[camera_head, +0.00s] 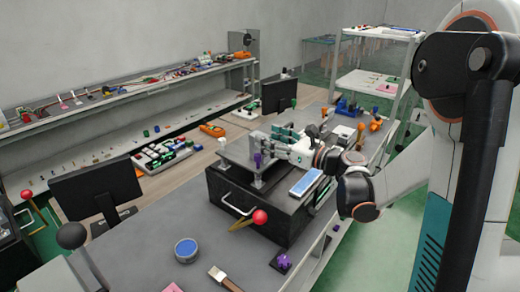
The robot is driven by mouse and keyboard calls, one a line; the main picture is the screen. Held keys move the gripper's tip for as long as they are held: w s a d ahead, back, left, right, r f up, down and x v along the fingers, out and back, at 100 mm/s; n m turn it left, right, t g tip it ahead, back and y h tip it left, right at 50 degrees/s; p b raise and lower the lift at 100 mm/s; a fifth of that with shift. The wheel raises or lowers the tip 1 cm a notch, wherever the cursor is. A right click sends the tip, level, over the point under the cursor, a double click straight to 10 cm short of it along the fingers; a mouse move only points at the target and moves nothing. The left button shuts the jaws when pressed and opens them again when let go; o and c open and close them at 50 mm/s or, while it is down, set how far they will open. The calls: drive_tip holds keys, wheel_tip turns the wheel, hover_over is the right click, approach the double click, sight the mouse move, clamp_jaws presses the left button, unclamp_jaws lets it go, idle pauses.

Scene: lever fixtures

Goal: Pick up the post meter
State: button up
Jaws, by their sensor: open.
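I cannot tell for sure which thing is the post meter. A white device with a blue face (306,182) lies on top of a black box (248,210) and may be it. An orange meter-like device (213,130) lies farther back on the wooden surface. My gripper (276,140) is open above the grey plate on the black box, behind and left of the blue-faced device and apart from the orange one. Nothing clearly shows between its fingers, which are small in this view.
A red-knobbed lever (260,217) sticks out at the box's front. A small purple part (258,158) stands near my gripper. A round blue-topped tin (186,250), a brush (224,278) and monitors (97,192) are around.

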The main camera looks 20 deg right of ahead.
sight(252, 134)
drive_tip(key=x, duration=0.3)
drive_tip(key=b+x, duration=0.1)
drive_tip(key=shift+w+a+f, duration=0.1)
drive_tip(key=shift+f, duration=0.2)
clamp_jaws()
drive_tip(key=shift+r, duration=0.1)
